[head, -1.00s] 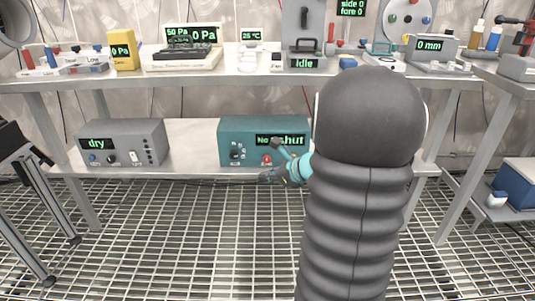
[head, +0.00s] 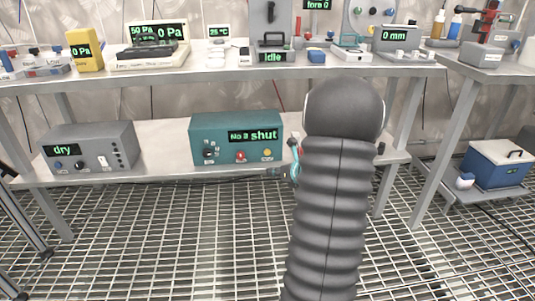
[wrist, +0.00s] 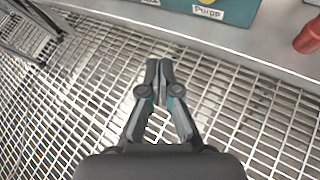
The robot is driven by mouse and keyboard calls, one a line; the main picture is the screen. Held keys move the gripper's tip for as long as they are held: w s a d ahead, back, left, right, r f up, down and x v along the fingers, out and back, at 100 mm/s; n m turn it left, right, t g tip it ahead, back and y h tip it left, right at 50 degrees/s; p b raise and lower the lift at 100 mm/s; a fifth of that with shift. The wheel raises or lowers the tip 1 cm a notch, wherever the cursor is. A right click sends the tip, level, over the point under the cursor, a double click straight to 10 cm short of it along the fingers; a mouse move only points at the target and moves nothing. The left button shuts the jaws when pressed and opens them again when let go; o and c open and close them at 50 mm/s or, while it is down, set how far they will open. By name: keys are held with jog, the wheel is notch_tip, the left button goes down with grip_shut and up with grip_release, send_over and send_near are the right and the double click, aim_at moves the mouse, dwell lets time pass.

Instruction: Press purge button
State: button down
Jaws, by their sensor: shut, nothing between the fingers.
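The teal box (head: 200,130) stands on the lower shelf, its green display ending in "shut". Its front has a dark knob (head: 209,153), a red button (head: 241,156) and a yellow button (head: 267,153). In the wrist view, a label reading "Purge" (wrist: 208,12) sits on the teal box at the top edge. A sliver of yellow, cut off by the frame, shows above it. My gripper (wrist: 160,66) is shut and empty, its tips apart from the box, over the floor grating short of the shelf edge. In the head view my arm mostly hides it.
The lower shelf's front edge (wrist: 230,58) lies between my gripper and the box. A grey box reading "dry" (head: 90,145) stands to the left. A red object (wrist: 308,36) is at the wrist view's right edge. A blue cooler (head: 490,168) is far right. The grating (head: 180,240) in front is clear.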

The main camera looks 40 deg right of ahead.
jog(key=shift+w+d+p, duration=0.35)
jog(key=shift+w+d, duration=0.3)
jog(key=shift+w, duration=0.45)
jog(key=shift+w+d+p, duration=0.35)
jog(key=shift+w+d, duration=0.35)
jog(key=shift+w, duration=0.45)
jog(key=shift+w+d+p, duration=0.35)
jog(key=shift+w+d, duration=0.3)
jog(key=shift+w, duration=0.45)
jog(key=shift+w+d, duration=0.1)
jog(key=shift+w, duration=0.05)
jog(key=shift+w+d, duration=0.15)
jog(key=shift+w, duration=0.05)
jog(key=shift+w+d, duration=0.2)
jog(key=shift+w, duration=0.15)
jog(key=shift+s, duration=0.1)
jog(key=shift+s+a, duration=0.45)
jog(key=shift+s, duration=0.15)
jog(key=s+a, duration=0.1)
jog(key=s+b, duration=0.1)
jog(key=s, duration=0.1)
jog(key=s+a+b, duration=0.1)
jog(key=shift+s+a, duration=0.15)
jog(key=shift+a, duration=0.15)
